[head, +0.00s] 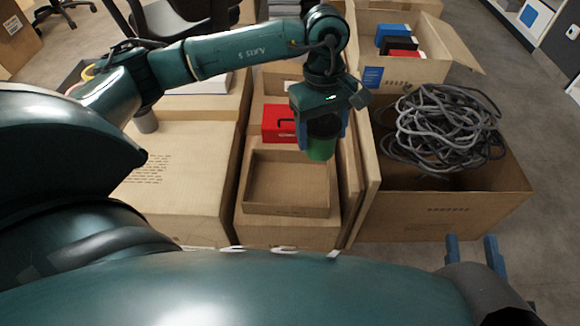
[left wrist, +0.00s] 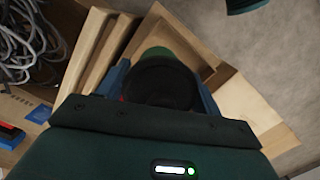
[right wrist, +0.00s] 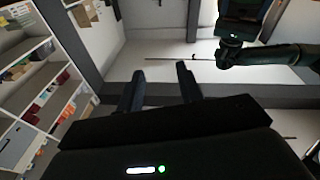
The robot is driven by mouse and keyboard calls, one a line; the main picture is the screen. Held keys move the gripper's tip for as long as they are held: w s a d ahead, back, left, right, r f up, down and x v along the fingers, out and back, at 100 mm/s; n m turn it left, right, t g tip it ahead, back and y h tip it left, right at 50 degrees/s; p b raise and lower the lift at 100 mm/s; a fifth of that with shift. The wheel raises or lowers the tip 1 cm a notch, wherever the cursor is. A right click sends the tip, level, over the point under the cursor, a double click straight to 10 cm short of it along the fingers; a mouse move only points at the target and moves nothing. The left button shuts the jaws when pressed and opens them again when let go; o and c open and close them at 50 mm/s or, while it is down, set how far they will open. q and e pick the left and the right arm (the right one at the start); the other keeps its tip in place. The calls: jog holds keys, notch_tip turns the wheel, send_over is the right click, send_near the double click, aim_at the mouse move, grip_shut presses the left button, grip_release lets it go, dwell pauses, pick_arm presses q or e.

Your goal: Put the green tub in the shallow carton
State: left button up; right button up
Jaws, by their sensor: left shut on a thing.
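The green tub (head: 321,149) has a dark top and hangs upright between the fingers of my left gripper (head: 322,128). The left gripper is shut on it; the tub also shows in the left wrist view (left wrist: 160,80), with a blue finger on each side. The shallow carton (head: 286,210) is an open, low brown box in the middle of the head view, and its visible floor is bare. The tub appears over the carton's back right corner; its exact height is hard to tell. My right gripper (head: 472,252) is open and empty at the lower right, fingers apart.
A red box (head: 279,123) with a black handle sits behind the shallow carton. To the right, a carton (head: 445,222) holds a heap of grey cable (head: 440,128). A closed carton (head: 172,190) stands left. Another open carton (head: 440,70) behind holds blue, black and red boxes.

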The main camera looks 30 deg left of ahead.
aim_at(312, 140)
pick_arm(q)
jog(key=f+n, duration=0.1)
jog(key=n, duration=0.2)
jog(key=a+f+n, duration=0.1)
jog(key=n, duration=0.2)
jog(key=a+f+n+t, duration=0.1)
jog(key=n, duration=0.3)
jog(key=shift+f, duration=0.35)
jog(key=a+f+n+b, duration=0.1)
jog(key=f+n, duration=0.3)
jog(key=a+f+n+b, duration=0.2)
jog(key=f+n, duration=0.2)
jog(key=n, duration=0.1)
jog(key=a+f+n+t+y+b, duration=0.1)
jog(key=a+f+n+b, duration=0.1)
jog(key=f+n, duration=0.2)
jog(key=shift+s+a+f+n, duration=0.1)
jog(key=shift+s+f+n, duration=0.3)
jog(key=shift+f, duration=0.6)
pick_arm(e)
jog(key=shift+w+a+r+t+y, duration=0.25)
jog(key=shift+a+r+t+y, duration=0.2)
jog(key=shift+r+y, duration=0.35)
pick_arm(q)
jog(key=shift+f, duration=0.1)
pick_arm(e)
jog(key=shift+f, duration=0.15)
